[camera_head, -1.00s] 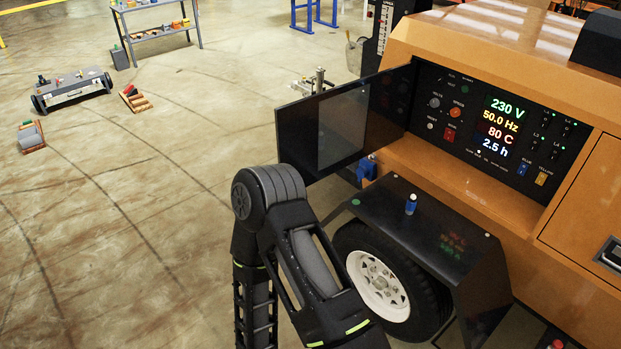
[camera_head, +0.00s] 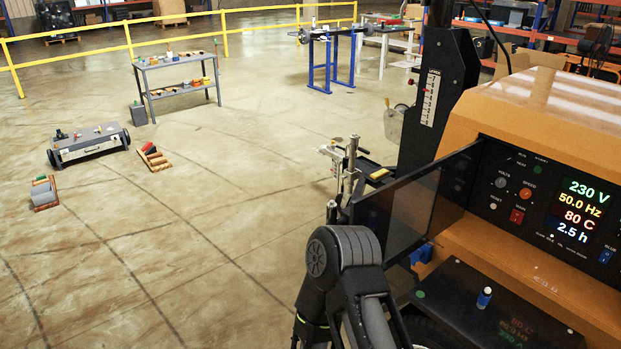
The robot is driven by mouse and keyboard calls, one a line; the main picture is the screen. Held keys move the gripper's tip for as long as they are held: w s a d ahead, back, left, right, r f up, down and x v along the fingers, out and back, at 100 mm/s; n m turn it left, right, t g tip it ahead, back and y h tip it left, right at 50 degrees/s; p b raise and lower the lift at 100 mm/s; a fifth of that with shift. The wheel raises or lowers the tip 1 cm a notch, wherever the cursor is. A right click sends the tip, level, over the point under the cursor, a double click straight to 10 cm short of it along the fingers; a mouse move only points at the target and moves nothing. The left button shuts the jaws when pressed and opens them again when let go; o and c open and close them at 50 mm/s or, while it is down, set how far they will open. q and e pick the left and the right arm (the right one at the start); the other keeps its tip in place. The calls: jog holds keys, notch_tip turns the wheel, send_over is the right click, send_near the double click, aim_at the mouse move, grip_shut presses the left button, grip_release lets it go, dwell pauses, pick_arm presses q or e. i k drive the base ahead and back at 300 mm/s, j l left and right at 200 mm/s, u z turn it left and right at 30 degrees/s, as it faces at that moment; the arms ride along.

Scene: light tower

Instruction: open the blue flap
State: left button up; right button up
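A small blue flap (camera_head: 605,256) sits low on the black control panel (camera_head: 538,205) of the orange machine, under the label BLUE, at the right edge of the head view. It looks shut, but it is small and I cannot be sure. A dark arm (camera_head: 350,270) of mine reaches up from the bottom centre, with its rounded joint in front of the panel's open door. Neither of my grippers shows.
The panel's dark door (camera_head: 410,205) stands open to the left. A blue part (camera_head: 421,253) sits beside the door.

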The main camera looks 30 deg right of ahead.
aim_at(414, 257)
jog(key=i+l+z, duration=0.2)
jog(key=i, duration=0.4)
jog(key=i+z, duration=0.15)
jog(key=i, duration=0.45)
jog(key=i+z, duration=0.2)
jog(key=i, duration=0.4)
jog(key=i+j+z, duration=0.2)
jog(key=i, duration=0.4)
jog(key=i+j+z, duration=0.2)
jog(key=i, duration=0.4)
jog(key=i+z, duration=0.15)
jog(key=z, duration=0.3)
jog(key=i+z, duration=0.15)
jog(key=z, duration=0.3)
jog(key=i+j+z, duration=0.1)
jog(key=z, duration=0.35)
jog(key=i+j+z, duration=0.15)
jog(key=z, duration=0.25)
